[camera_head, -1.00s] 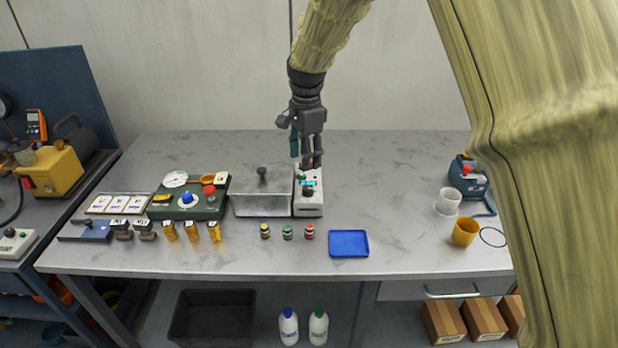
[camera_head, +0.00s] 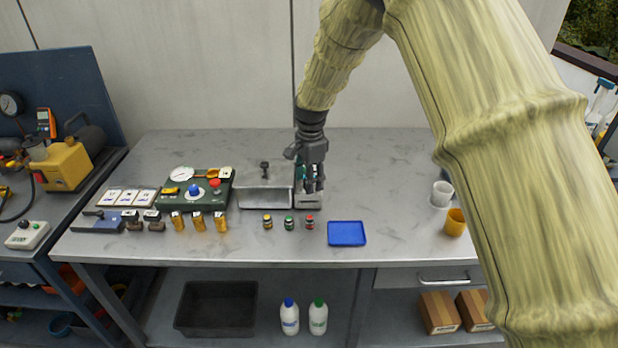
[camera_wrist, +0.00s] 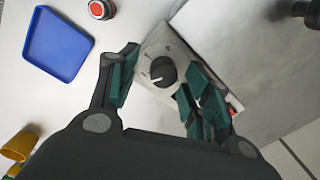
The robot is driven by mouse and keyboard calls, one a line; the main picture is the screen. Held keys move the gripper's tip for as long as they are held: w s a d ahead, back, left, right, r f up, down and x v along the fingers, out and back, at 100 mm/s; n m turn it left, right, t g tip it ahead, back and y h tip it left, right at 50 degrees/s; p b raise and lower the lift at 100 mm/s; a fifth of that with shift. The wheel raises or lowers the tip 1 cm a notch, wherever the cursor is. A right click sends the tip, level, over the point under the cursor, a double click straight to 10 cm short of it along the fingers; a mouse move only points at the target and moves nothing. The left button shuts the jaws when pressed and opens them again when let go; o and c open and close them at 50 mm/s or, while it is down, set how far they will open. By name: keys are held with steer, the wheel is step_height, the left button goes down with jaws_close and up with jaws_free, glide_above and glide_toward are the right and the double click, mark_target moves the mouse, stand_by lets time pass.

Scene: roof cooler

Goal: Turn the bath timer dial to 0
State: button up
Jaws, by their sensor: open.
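The bath timer dial (camera_wrist: 163,72) is a dark round knob with a white pointer line, on a pale panel (camera_wrist: 158,46) with small marks. The pointer aims toward the lower left in the wrist view; the numbers are too small to read. My gripper (camera_wrist: 160,70) is open above the panel, with the dial showing between its green-padded fingers. I cannot tell whether a finger touches it. In the head view my gripper (camera_head: 313,187) covers most of the panel (camera_head: 309,201), at the right end of the metal bath (camera_head: 264,198), and hides the dial.
A green control box (camera_head: 207,201) stands left of the bath. Small jars (camera_head: 289,223) and a blue tray (camera_head: 346,233) lie in front. The lid knob (camera_head: 264,166) rises close by on the left. The table's right middle is clear. White and orange cups (camera_head: 442,192) stand far right.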

steer(key=shift+w+f, duration=0.35)
steer(key=shift+c, duration=1.2)
steer(key=shift+s+a+r, duration=0.1)
steer(key=shift+s+r, duration=0.1)
steer(key=c, duration=0.7)
steer(key=shift+c, duration=0.6)
steer(key=shift+n, duration=0.3)
